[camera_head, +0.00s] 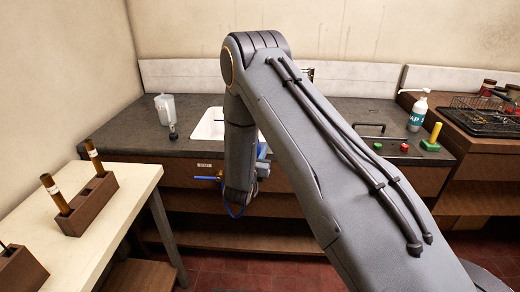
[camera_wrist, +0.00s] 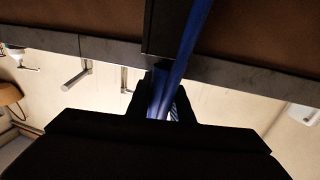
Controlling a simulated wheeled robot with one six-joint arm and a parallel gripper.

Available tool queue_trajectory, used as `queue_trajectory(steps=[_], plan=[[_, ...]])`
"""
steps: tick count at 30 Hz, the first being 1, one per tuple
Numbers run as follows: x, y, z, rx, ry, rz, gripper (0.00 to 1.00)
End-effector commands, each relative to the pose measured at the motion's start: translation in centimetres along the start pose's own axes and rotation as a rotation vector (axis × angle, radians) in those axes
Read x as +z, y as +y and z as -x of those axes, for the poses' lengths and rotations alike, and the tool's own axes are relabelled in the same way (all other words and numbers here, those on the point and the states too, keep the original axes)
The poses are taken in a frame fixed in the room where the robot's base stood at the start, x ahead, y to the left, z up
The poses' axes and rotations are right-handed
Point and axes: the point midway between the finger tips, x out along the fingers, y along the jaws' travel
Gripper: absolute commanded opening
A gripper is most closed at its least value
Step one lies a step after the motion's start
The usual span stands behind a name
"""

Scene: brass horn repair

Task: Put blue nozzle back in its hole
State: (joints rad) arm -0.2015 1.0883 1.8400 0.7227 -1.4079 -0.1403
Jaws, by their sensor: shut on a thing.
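My gripper (camera_wrist: 160,98) is shut on a long blue piece, the blue nozzle (camera_wrist: 184,45), in the wrist view. The nozzle runs up and to the right from between the dark fingers, past a dark edge. In the head view my forearm hides most of the gripper in front of the bench. Blue parts show on both sides of the forearm, with a brass-coloured piece and a thin blue line at its left. I cannot tell which of these is the nozzle. I cannot make out its hole.
A white sink (camera_head: 211,125) is set in the dark worktop (camera_head: 340,110). A clear bottle (camera_head: 165,108) stands to its left. A soap bottle (camera_head: 418,114) and a green-and-yellow block (camera_head: 432,138) stand at the right. A pale table (camera_head: 120,212) with a wooden rack (camera_head: 88,204) is at the left.

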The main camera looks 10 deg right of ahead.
Motion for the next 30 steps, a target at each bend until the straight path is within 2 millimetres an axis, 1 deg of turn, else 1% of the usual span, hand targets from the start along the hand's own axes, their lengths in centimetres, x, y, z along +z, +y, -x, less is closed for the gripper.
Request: queue_trajectory(steps=[11, 12, 14, 15, 25, 28, 30], plan=[[0.9, 0.0, 0.0, 0.000, 0.000, 0.000, 0.00], [0.9, 0.0, 0.0, 0.000, 0.000, 0.000, 0.25], [0.9, 0.0, 0.0, 0.000, 0.000, 0.000, 0.35], [0.9, 0.0, 0.0, 0.000, -0.001, 0.000, 0.41], [1.1, 0.2, 0.2, 0.003, -0.004, 0.001, 0.41], [1.1, 0.1, 1.2, 0.001, -0.004, 0.001, 0.41], [1.2, -0.1, 2.3, -0.001, -0.006, 0.002, 0.41]])
